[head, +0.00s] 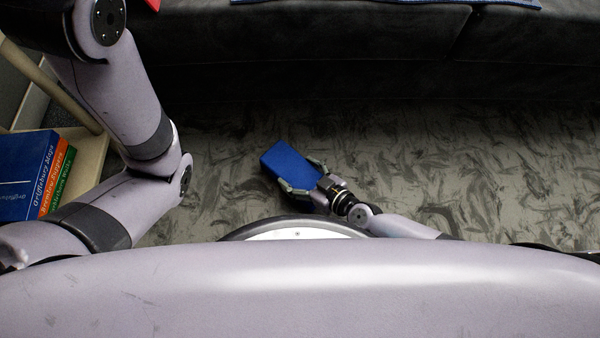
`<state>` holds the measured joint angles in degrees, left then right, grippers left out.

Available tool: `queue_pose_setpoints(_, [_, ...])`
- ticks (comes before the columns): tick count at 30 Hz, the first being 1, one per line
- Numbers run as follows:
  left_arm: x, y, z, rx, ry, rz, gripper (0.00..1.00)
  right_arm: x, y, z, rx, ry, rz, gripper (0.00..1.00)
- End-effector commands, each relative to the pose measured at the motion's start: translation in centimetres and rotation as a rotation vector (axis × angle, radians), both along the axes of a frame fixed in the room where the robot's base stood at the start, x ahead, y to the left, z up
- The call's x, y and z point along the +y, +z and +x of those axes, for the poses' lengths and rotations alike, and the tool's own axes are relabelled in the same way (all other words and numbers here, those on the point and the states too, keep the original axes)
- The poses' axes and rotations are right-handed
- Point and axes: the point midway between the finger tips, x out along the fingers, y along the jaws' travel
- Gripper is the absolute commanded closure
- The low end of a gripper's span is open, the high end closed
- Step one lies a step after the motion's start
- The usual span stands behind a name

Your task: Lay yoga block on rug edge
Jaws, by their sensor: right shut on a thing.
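The blue yoga block (287,164) shows in the middle of the head view, with the grey mottled floor surface around it. My right gripper (300,185) is shut on the block's lower right end, one finger along each side. The block points up and to the left from the gripper. I cannot tell whether the block touches the surface below or hangs above it. I cannot make out a separate rug edge. My left arm comes in from the left, but its gripper is out of view.
A dark sofa (300,60) runs along the top. At the left, blue, orange and green books (28,172) sit on a pale wooden shelf (92,150). The mottled floor (450,160) is clear to the right of the block.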

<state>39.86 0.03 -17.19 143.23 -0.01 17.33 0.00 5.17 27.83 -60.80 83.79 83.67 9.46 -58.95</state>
Motion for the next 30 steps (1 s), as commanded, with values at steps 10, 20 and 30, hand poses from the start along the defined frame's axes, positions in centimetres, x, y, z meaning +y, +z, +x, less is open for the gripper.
queue_pose_setpoints(10, [0.0, -0.2, 0.0, 0.0, 0.0, 0.0, 1.0, 0.0, -0.3, 0.0, 0.0, 0.0, -0.001, 0.15])
queue_pose_setpoints(20, [0.0, -0.2, 0.0, -0.001, 0.0, 0.001, 1.0, 0.0, -0.3, 0.0, 0.0, 0.0, -0.001, 0.05])
queue_pose_setpoints(30, [0.1, 0.3, 1.0, 0.026, -0.001, -0.003, 1.0, -0.2, 1.0, -0.1, 0.001, 0.0, -0.001, 0.05])
